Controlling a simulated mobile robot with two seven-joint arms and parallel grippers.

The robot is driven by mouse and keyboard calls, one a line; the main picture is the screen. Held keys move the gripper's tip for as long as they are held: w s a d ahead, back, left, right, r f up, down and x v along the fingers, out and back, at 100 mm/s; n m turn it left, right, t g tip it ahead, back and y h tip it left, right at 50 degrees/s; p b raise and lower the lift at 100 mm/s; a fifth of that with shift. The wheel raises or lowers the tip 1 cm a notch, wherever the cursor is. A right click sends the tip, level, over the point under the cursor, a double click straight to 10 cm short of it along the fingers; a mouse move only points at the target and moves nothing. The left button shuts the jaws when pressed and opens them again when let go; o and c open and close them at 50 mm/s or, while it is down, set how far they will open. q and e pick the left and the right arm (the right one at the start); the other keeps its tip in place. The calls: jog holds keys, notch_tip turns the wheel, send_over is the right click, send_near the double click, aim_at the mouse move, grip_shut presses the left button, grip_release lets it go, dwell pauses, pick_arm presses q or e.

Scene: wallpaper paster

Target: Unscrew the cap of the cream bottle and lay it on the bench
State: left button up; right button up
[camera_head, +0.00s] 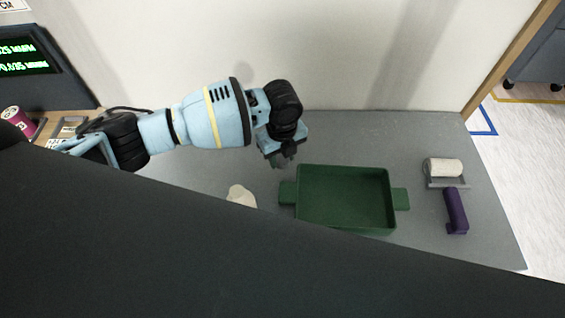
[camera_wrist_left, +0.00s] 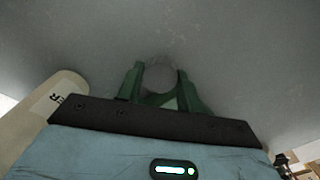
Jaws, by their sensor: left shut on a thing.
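The cream bottle (camera_head: 240,195) is on the grey bench, left of the green tray, partly hidden by a dark shape in front. It also shows at the left of the left wrist view (camera_wrist_left: 55,105), with dark marks on its side. My left gripper (camera_head: 283,162) is behind and to the right of the bottle, near the tray's back left corner. In the left wrist view its two fingers (camera_wrist_left: 163,82) are shut on a round grey cap (camera_wrist_left: 160,74), apart from the bottle. Whether the cap touches the bench is unclear. My right gripper is not in view.
A green tray (camera_head: 345,168) with side handles stands on the bench (camera_head: 420,135). A wall rises behind. Bare bench shows behind the tray.

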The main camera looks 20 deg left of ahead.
aim_at(282, 158)
pick_arm(q)
jog(key=shift+f, duration=1.9)
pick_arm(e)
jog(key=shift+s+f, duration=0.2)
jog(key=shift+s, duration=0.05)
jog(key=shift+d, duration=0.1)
pick_arm(q)
jog(key=shift+f, duration=0.15)
jog(key=o, duration=1.1)
